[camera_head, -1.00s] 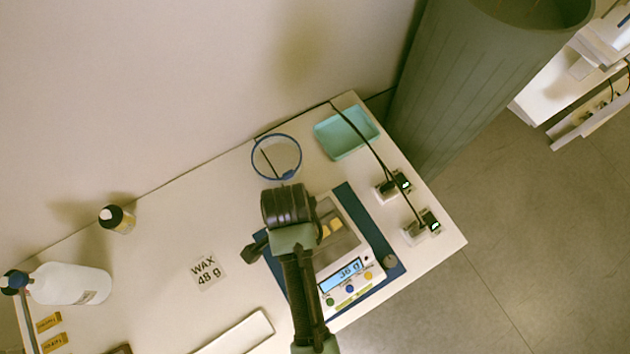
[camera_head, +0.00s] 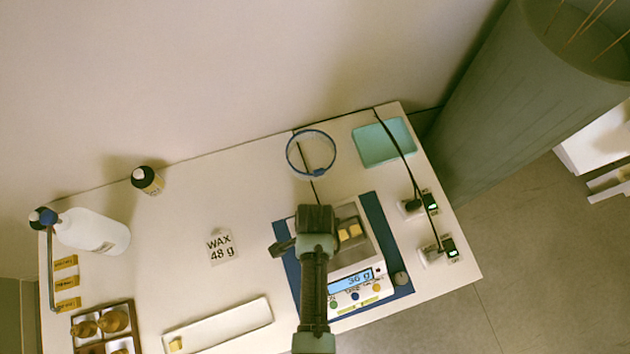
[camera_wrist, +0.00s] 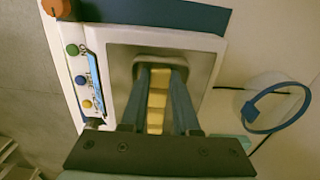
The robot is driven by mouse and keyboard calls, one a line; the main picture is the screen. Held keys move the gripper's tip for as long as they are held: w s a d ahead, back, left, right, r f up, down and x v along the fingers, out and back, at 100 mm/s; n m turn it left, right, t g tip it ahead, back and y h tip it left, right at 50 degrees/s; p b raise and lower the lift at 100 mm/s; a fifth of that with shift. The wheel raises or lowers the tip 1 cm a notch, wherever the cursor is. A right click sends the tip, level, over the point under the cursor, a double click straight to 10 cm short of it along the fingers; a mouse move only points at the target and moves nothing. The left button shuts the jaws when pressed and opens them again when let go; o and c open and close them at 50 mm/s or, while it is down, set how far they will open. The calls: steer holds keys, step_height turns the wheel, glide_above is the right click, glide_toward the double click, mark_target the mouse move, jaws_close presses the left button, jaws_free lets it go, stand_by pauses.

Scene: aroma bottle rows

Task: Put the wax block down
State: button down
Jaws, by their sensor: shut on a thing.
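My gripper (camera_head: 316,222) is over the left part of the scale (camera_head: 352,285) in the head view, with its fingertips hidden there. In the wrist view my gripper (camera_wrist: 160,72) points down at the metal weighing pan (camera_wrist: 120,78), its fingers close together around a line of yellow wax blocks (camera_wrist: 157,97). It is shut on a wax block; I cannot tell exactly which one, or whether it touches the pan. Two yellow blocks (camera_head: 349,233) show on the pan beside my gripper in the head view. The display (camera_head: 352,279) seems to read 36 g.
A "WAX 48 g" card (camera_head: 222,247) lies left of the scale. A white tray (camera_head: 240,322) with a yellow piece is in front. A blue ring (camera_head: 331,168), a teal tray (camera_head: 384,143) and cabled switches (camera_head: 436,251) surround the scale.

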steer(key=shift+f, duration=0.15)
steer(key=c, duration=0.9)
jaws_free()
